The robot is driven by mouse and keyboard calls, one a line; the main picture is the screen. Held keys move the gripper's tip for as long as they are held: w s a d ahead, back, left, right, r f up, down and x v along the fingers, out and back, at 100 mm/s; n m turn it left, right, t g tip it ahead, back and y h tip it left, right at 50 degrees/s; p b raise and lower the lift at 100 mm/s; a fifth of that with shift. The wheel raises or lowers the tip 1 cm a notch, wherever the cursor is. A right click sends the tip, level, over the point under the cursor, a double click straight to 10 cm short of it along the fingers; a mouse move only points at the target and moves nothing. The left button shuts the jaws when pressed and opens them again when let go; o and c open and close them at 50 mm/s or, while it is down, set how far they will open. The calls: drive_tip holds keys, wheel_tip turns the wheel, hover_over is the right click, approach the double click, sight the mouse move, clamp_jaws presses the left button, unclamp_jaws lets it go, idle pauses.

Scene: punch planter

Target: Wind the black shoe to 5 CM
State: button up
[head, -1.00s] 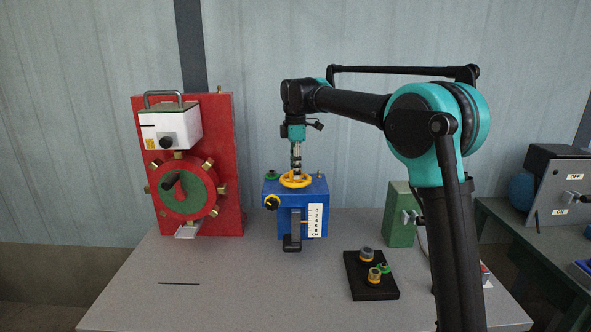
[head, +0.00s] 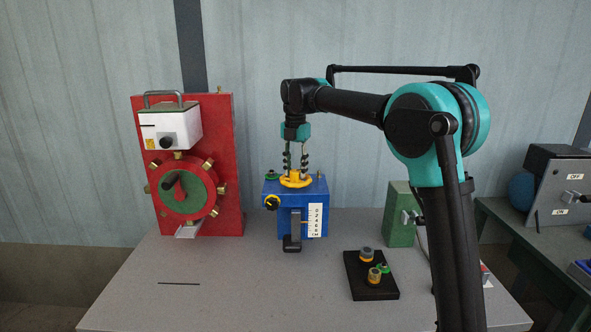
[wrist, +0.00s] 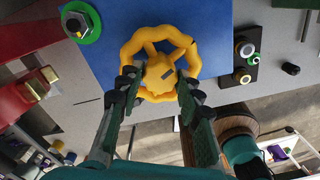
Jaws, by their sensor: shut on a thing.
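The blue box (head: 270,190) stands on the table with a yellow handwheel (head: 297,181) on its top. The black shoe (head: 292,244) hangs low at its front, beside a white scale (head: 315,220) marked in CM. A small orange pointer shows by the scale around its middle; the exact reading is too small to tell. My gripper (head: 297,172) points down at the handwheel. In the wrist view my gripper (wrist: 158,80) has a finger on each side of the yellow hub (wrist: 158,72), shut on the handwheel. The shoe is hidden in that view.
A red panel (head: 228,165) with a round dial stands at the left. A black block (head: 361,285) with several small knobs lies at the front right, and a green box (head: 398,222) stands behind it. The front middle of the table is clear.

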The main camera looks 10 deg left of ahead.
sight(295, 171)
drive_tip(key=n, duration=0.4)
drive_tip(key=shift+n, duration=1.9)
drive_tip(key=o, duration=1.2)
drive_tip(key=shift+c, duration=0.2)
wheel_tip(295, 171, up, 12)
